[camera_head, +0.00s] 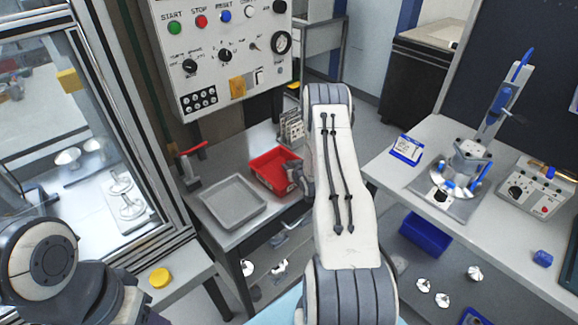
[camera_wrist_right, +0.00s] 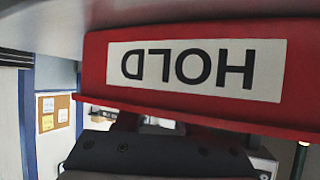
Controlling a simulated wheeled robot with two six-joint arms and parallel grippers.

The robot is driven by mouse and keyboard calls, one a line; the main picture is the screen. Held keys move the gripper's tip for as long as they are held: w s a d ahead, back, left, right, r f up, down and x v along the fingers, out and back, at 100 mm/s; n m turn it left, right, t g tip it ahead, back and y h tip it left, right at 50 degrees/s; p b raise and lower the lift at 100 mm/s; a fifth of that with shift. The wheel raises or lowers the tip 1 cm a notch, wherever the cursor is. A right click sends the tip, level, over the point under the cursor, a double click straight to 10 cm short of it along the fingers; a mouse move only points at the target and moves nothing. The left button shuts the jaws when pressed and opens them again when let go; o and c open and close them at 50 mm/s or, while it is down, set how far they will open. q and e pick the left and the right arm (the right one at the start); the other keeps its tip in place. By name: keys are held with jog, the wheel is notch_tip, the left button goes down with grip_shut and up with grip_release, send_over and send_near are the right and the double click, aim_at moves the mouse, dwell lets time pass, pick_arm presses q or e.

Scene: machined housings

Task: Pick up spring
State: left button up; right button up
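No spring can be made out in either view. A red bin (camera_head: 272,170) stands on the grey table beyond my right arm, and its inside is too small to read. In the right wrist view the bin's red front (camera_wrist_right: 195,65) with an upside-down HOLD label fills the upper part. My right gripper (camera_head: 294,172) is at the bin's right side, largely hidden by my arm. Its dark body (camera_wrist_right: 155,152) shows below the bin in the wrist view, but its fingertips are not clear. My left arm is at the lower left, with its gripper out of view.
A grey tray (camera_head: 233,201) lies left of the bin, and a red-handled clamp (camera_head: 191,165) stands behind it. A control panel (camera_head: 222,50) hangs above. The right bench (camera_head: 430,180) holds a fixture (camera_head: 468,165) and a control box (camera_head: 538,187). A blue bin (camera_head: 426,234) sits below.

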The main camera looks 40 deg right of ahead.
grip_shut()
jog(key=shift+r, duration=0.1)
